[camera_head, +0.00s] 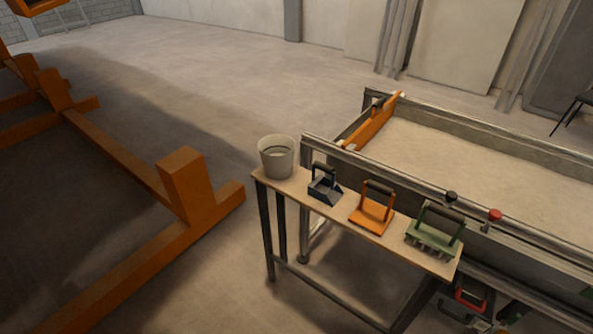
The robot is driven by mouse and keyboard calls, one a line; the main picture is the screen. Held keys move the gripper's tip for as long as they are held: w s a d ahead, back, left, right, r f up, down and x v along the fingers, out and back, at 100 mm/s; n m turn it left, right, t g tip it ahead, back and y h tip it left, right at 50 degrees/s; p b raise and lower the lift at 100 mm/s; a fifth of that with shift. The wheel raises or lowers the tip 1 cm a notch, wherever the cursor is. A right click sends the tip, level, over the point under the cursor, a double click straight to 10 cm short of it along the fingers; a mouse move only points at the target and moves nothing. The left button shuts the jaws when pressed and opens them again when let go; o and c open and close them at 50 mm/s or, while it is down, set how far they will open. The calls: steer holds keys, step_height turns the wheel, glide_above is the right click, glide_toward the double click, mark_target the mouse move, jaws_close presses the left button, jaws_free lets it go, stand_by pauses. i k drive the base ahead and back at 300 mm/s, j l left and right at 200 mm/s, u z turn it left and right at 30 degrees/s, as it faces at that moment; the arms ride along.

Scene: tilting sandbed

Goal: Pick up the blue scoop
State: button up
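The blue scoop (325,190) is dark blue with a black handle arched over its top. It sits upright on a narrow wooden side table (343,224), between a pale bucket on its left and an orange tool on its right. Nothing touches its handle. My gripper is not in view, so its state and its distance from the scoop do not show.
A pale bucket (277,157), an orange handled tool (372,207) and a green toothed tool (436,232) share the table. The metal-railed sandbed (470,165) stands right behind it. Orange beams (183,190) lie at left. Floor in front of the table is clear.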

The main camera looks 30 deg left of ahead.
mark_target(325, 180)
steer(key=u, duration=1.35)
steer(key=i+l+u, duration=0.1)
steer(key=l+u, duration=0.25)
steer(key=i+l+u, duration=0.1)
steer(key=l+u, duration=0.6)
steer(key=l, duration=0.2)
